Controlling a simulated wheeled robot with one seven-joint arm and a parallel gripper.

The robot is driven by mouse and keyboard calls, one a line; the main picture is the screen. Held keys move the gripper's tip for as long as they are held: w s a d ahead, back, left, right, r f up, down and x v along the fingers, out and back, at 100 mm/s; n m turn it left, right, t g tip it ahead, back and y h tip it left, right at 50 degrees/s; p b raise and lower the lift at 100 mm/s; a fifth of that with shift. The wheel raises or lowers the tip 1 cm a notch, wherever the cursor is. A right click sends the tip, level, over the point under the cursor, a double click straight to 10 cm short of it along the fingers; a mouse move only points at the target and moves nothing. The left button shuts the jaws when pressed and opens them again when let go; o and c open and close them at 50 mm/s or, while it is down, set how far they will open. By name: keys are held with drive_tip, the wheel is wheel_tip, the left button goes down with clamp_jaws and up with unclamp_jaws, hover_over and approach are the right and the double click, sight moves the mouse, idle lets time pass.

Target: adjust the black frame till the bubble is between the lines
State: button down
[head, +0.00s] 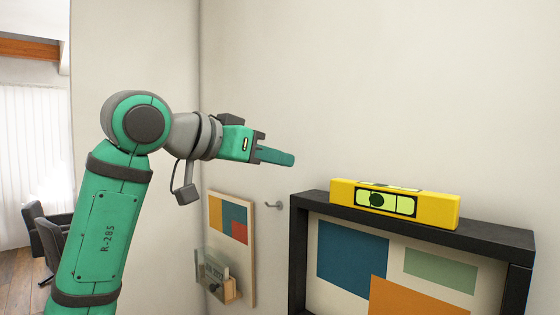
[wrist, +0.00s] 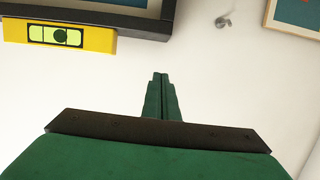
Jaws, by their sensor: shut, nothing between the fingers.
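The black frame (head: 400,217) hangs on the wall at the right in the head view, around a picture of coloured blocks. Its edge (wrist: 115,18) shows upside down at the top left of the wrist view. A yellow spirit level (head: 446,211) lies along its top edge, also seen in the wrist view (wrist: 101,40). The round bubble in the green vial (head: 376,200) sits off centre, toward the left in the head view, seemingly close to the left line. My gripper (head: 293,160) is shut and empty, left of and above the frame's left corner, touching nothing. Its fingertips (wrist: 160,78) meet in the wrist view.
A wall hook (head: 274,205) sticks out left of the frame. A smaller picture (head: 250,250) hangs near the corner, with a clear-fronted wall holder (head: 230,292) by it. Chairs (head: 50,235) stand far left. The wall above the frame is bare.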

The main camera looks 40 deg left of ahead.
hover_over(300, 194)
drive_tip(key=shift+w+f, duration=0.1)
drive_tip(key=shift+f, duration=0.7)
wheel_tip(300, 194, down, 2)
drive_tip(key=shift+a+f, duration=0.15)
drive_tip(key=shift+f, duration=0.85)
drive_tip(key=shift+w+f, duration=0.1)
drive_tip(key=shift+f, duration=0.45)
drive_tip(key=shift+r, duration=0.1)
